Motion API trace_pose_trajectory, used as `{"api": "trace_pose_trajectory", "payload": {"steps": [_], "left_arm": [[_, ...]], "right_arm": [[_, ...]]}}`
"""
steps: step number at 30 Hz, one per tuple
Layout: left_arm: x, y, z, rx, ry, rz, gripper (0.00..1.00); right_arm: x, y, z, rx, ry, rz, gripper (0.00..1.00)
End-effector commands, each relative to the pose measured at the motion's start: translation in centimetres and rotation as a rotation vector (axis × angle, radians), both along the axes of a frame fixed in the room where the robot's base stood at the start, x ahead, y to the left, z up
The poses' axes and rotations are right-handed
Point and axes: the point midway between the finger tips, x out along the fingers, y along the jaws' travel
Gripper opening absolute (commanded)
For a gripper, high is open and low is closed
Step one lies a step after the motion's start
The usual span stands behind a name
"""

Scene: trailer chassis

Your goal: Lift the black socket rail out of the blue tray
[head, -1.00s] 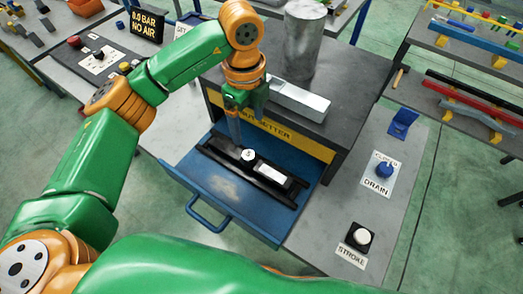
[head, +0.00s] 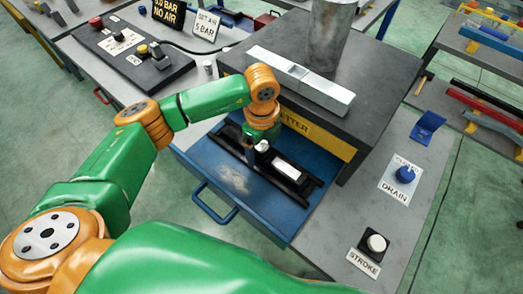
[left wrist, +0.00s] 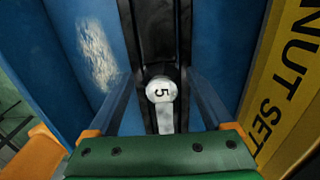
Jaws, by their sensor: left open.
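The black socket rail (head: 304,185) lies in the blue tray (head: 265,221), a pulled-out drawer under the dark cabinet. It carries a round silver socket marked 5 (left wrist: 161,89) and a pale rectangular plate (head: 287,168). My left gripper (head: 250,156) is low over the rail, by the round socket, and partly hides the rail's far left part. In the left wrist view the open fingers (left wrist: 164,80) stand on either side of the rail (left wrist: 153,30), with the socket between them. Contact with the rail cannot be told. My right gripper is not in view.
The dark cabinet (head: 385,88) with a yellow label stands behind the tray, carrying a metal cylinder (head: 328,35) and a silver bar (head: 300,78). The drain knob (head: 404,175) and stroke button (head: 375,243) are on the right. A blue handle (head: 215,205) fronts the tray.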

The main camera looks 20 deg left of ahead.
Motion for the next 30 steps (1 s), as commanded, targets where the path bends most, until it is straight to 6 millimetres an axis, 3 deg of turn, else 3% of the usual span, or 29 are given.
{"api": "trace_pose_trajectory", "payload": {"steps": [5,14,30], "left_arm": [[0.02,-0.02,-0.10,0.000,-0.001,0.000,0.82],[0.02,-0.02,-0.06,0.000,0.000,0.000,0.01],[0.12,-0.05,0.82,-0.002,-0.002,0.001,0.00]], "right_arm": [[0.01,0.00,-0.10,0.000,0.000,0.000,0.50],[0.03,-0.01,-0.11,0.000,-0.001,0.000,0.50],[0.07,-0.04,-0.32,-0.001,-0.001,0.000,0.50]]}}
